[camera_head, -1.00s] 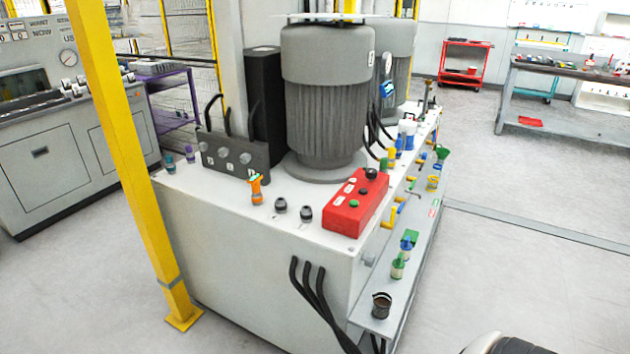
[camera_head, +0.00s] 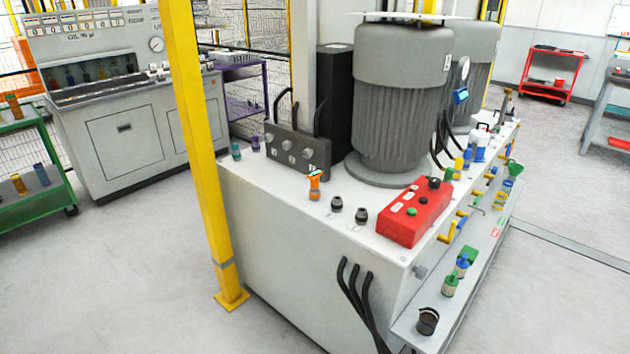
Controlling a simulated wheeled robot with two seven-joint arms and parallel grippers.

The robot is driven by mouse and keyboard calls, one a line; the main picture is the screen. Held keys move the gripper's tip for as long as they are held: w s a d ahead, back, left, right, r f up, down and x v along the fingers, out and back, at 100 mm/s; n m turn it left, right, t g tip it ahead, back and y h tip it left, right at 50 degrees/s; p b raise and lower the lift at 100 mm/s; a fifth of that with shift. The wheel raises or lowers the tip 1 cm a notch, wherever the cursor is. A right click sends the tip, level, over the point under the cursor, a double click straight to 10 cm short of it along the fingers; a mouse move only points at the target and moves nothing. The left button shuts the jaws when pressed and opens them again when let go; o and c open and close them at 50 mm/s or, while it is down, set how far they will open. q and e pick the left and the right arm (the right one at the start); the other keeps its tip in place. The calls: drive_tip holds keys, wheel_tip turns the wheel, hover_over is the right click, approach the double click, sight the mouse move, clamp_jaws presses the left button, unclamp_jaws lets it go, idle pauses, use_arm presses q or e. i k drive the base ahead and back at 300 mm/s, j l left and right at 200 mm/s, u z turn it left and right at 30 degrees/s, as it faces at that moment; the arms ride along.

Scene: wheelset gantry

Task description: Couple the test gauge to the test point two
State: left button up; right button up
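Neither of my grippers is in view. No thing is clearly readable as the test gauge. A small blue device with a display (camera_head: 461,96) hangs beside the large grey motor, below a round white dial (camera_head: 463,68). Two black capped fittings (camera_head: 336,204) and (camera_head: 361,215) stand upright on the white cabinet top. An orange fitting with a green and white top (camera_head: 314,185) stands to their left. A dark block with several round knobs (camera_head: 291,150) stands behind them. Its labels are too small to read, so I cannot tell which is test point two.
The white cabinet (camera_head: 290,255) carries the motor (camera_head: 401,100) and a red button box (camera_head: 415,212). A side shelf (camera_head: 435,320) holds a dark cup (camera_head: 428,320) and small bottles. A yellow post (camera_head: 200,150) stands at the left front corner. Floor is clear at front left.

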sight(314, 176)
drive_tip(key=i+l, duration=0.85)
drive_tip(key=i, duration=0.15)
drive_tip(key=u, duration=1.45)
